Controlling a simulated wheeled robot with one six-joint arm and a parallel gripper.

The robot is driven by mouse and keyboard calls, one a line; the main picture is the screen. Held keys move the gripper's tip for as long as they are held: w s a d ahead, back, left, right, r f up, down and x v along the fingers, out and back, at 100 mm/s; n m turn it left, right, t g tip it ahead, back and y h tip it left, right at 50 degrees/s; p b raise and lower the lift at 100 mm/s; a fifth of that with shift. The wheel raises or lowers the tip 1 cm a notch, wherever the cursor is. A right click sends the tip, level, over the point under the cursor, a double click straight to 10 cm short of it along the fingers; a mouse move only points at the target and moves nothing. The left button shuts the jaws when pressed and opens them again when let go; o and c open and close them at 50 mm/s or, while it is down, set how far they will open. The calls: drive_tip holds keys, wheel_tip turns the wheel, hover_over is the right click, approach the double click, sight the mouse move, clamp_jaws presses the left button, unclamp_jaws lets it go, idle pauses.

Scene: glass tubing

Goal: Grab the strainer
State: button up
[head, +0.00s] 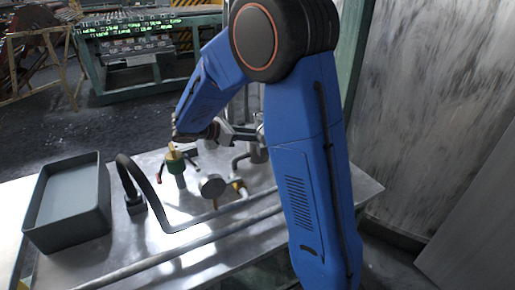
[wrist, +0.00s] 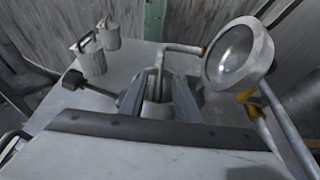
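My gripper (wrist: 160,85) has its two fingers apart in the wrist view. A grey metal fitting (wrist: 160,92) shows between or just beyond them; I cannot tell whether they touch it. A round, shiny metal bowl-like piece (wrist: 237,55) stands to the right of the fingers, clear of them. I cannot tell for sure which of these is the strainer. In the head view my gripper (head: 240,132) is above the table's far side, near a grey metal part (head: 258,152), partly hidden by my arm.
Metal cups (wrist: 92,58) stand at upper left in the wrist view.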

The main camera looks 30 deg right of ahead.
drive_tip(key=shift+d+f, duration=0.1)
drive_tip(key=shift+d, duration=0.15)
clamp_jaws()
